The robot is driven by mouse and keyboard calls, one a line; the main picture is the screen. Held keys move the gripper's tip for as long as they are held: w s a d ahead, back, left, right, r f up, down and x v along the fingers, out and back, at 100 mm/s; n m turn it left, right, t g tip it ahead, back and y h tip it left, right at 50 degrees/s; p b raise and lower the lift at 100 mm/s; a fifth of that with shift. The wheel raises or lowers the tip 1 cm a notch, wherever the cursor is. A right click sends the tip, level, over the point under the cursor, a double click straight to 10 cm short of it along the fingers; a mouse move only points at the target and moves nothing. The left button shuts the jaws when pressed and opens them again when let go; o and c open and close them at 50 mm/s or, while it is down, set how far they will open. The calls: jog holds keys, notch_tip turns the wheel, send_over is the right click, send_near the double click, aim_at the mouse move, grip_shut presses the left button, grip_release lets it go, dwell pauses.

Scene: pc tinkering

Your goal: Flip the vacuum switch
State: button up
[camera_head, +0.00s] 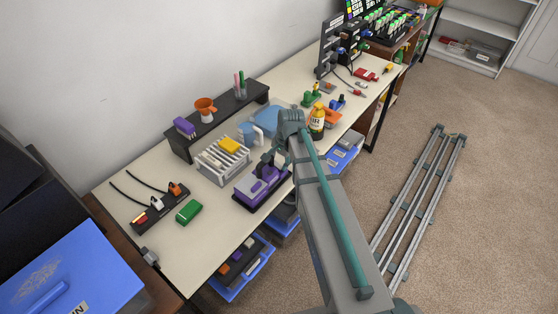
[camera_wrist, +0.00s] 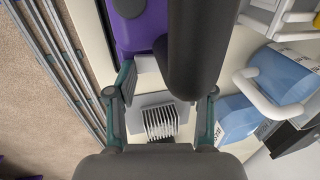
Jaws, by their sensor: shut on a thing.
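The purple device (camera_head: 262,184), which looks like the vacuum, rests on a dark base at the table's front edge. Its purple body (camera_wrist: 140,30) also shows at the top of the wrist view. My gripper (camera_head: 270,160) is low beside the device's far side, partly hidden by my arm. In the wrist view my gripper (camera_wrist: 168,85) has its fingers spread to either side of a large dark cylinder (camera_wrist: 197,50), apparently part of the vacuum. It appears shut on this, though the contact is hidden. I cannot make out the switch.
A white rack (camera_head: 222,162) with a yellow block stands left of the device. A grey finned part (camera_wrist: 160,122) lies below the fingers. A green block (camera_head: 188,211) is further left.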

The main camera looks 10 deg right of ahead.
jog(key=p, duration=0.1)
jog(key=w+g+h+p, duration=0.1)
jog(key=shift+a+r+p, duration=0.2)
jog(key=shift+r+p, duration=0.1)
jog(key=shift+r, duration=0.05)
jog(key=shift+w+a+g+h+p, duration=0.2)
jog(key=shift+g+h+p, duration=0.25)
jog(key=shift+g, duration=0.15)
jog(key=shift+s+f+g+h+p, duration=0.15)
jog(key=shift+f+g+h+p, duration=0.15)
jog(key=shift+g+h, duration=0.4)
jog(key=shift+s, duration=0.1)
jog(key=o, duration=1.2)
jog(key=shift+c, duration=0.2)
jog(key=v, duration=1.2)
jog(key=shift+d, duration=0.2)
